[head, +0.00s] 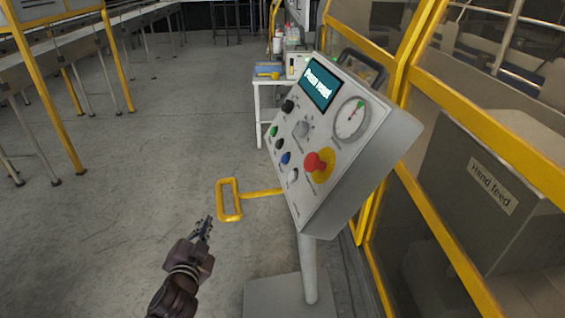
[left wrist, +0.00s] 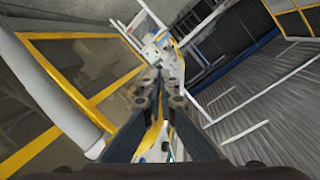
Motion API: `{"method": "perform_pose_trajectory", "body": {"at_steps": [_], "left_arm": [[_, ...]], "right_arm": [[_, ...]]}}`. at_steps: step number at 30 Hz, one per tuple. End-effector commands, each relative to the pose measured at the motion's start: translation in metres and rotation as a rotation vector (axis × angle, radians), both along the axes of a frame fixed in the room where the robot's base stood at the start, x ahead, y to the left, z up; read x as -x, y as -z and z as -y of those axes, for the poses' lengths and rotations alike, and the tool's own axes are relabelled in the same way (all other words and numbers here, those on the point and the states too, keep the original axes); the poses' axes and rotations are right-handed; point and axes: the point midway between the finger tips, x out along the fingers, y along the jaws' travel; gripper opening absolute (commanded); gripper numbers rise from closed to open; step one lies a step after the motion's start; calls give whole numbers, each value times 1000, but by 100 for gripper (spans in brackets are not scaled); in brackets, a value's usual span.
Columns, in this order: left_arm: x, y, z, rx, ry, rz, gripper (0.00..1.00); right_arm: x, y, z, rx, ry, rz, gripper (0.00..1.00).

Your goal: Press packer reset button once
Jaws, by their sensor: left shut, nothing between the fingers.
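The tilted grey control panel (head: 375,150) stands on a post in the middle of the head view. It carries a green button (head: 273,131), a black one (head: 279,145), a blue one (head: 286,158), a white one (head: 293,175) and a red mushroom button (head: 317,163) on a yellow plate. Their labels are too small to read, so I cannot tell which is reset. My left gripper (head: 206,224) is shut and empty, below and left of the panel, apart from it. Its fingers also show in the left wrist view (left wrist: 160,90). My right gripper is out of view.
A yellow loop handle (head: 229,200) juts out left of the panel, just beyond my left gripper. Yellow-framed guarding (head: 399,75) stands close on the right. A lit screen (head: 321,84) and a gauge (head: 350,117) are on the panel.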

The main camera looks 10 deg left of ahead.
Motion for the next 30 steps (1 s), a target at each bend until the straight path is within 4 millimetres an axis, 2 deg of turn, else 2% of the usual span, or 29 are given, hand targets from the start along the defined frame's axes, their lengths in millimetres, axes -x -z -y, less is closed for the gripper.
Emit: {"method": "perform_pose_trajectory", "body": {"at_steps": [1,3,9,12,15,20,24,30], "left_arm": [[-5,-26,-1,-29,8,57,0],[-13,-60,-2,-80,26,136,0],[-46,-151,12,-322,169,384,0],[-59,-182,27,-462,271,478,0],[-69,-203,44,-601,383,547,0],[-80,-216,67,-809,565,598,0],[-85,-212,76,-941,697,591,0],[-87,-203,79,-1030,800,567,0]], "right_arm": [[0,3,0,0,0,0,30],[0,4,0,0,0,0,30],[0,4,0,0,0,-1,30],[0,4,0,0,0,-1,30],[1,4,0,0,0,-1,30],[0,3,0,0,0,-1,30],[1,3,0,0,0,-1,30],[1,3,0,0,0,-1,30]]}}
